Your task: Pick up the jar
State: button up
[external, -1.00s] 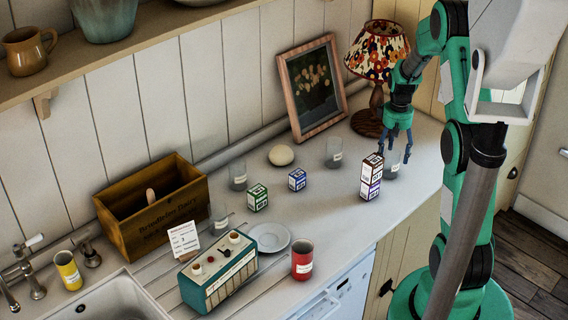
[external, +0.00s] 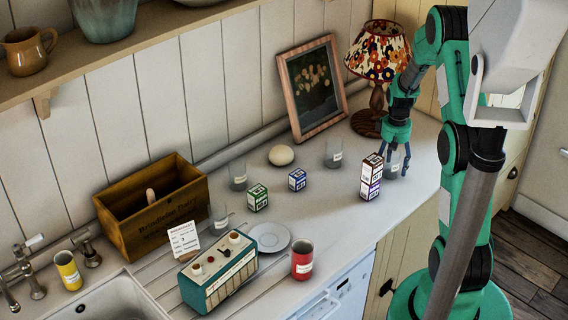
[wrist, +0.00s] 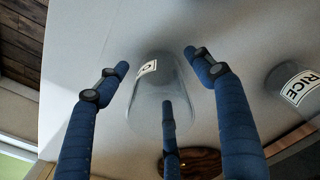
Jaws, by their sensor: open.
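A clear glass jar (external: 391,171) with a white label stands on the counter at the right, behind a tall stack of boxes. My gripper (external: 394,167) is above and around it, with blue fingers spread open. In the wrist view the jar (wrist: 151,98) is between the three fingers (wrist: 158,72); its label is only partly readable. The fingers do not clearly touch the glass. Other similar clear jars stand at the back (external: 333,154), further left (external: 238,176) and by the wooden box (external: 219,214).
The tall purple-and-white box stack (external: 371,177) stands close left of my gripper. A jar labelled RICE (wrist: 297,88) is at the wrist view's right. The lamp (external: 377,50) and picture frame (external: 311,88) stand behind.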

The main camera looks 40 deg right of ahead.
dwell(0.4)
jog(key=c, duration=1.3)
jog(key=shift+c, duration=0.2)
jog(key=shift+r, duration=0.15)
jog(key=shift+r, duration=0.55)
jog(key=shift+s+a+r+p, duration=0.15)
jog(key=shift+s+r+p, duration=0.05)
jog(key=shift+r, duration=0.4)
jog(key=shift+s+a+r+p, duration=0.1)
jog(key=shift+s+r+p, duration=0.05)
jog(key=shift+r, duration=0.45)
jog(key=s+a, duration=0.3)
jog(key=s, duration=0.1)
jog(key=s+a+r, duration=0.1)
jog(key=s+a, duration=0.2)
jog(key=s, duration=0.1)
jog(key=s+a, duration=0.3)
jog(key=s, duration=0.1)
jog(key=shift+a+r+p, duration=0.15)
jog(key=shift+a+p, duration=0.05)
jog(key=shift+p, duration=0.2)
jog(key=shift+w, duration=0.1)
